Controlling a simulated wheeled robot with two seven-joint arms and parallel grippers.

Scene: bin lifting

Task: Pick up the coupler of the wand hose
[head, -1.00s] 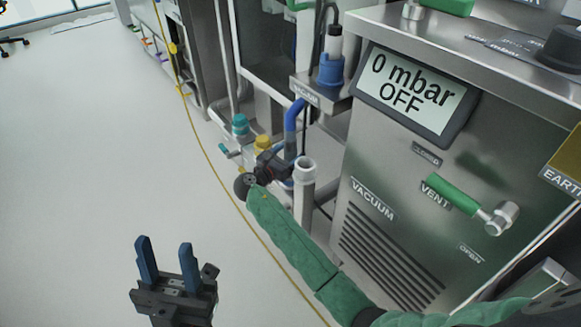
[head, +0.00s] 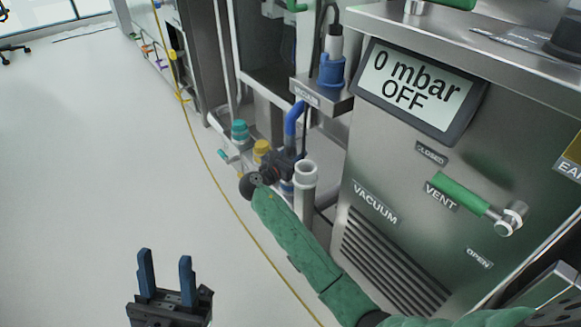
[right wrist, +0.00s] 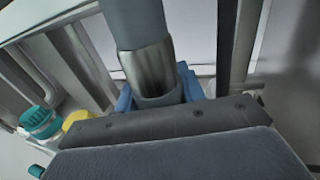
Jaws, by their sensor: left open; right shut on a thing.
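A blue hose (head: 291,122) curves down from beneath the small vacuum shelf towards my right gripper (head: 287,163). In the right wrist view the grey-blue hose ends in a shiny metal coupler (right wrist: 147,70), and the blue fingers of my right gripper are shut around it. In the head view the coupler is mostly hidden by the gripper. My right arm reaches up to it in a green sleeve. My left gripper (head: 167,280) is open and empty above the floor at the lower left.
A pale open-topped pipe (head: 306,175) stands just right of my right gripper. The steel vacuum cabinet (head: 400,240) fills the right side, its screen reading 0 mbar OFF. Teal (head: 239,130) and yellow (head: 261,147) caps sit close behind. The floor at left is clear.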

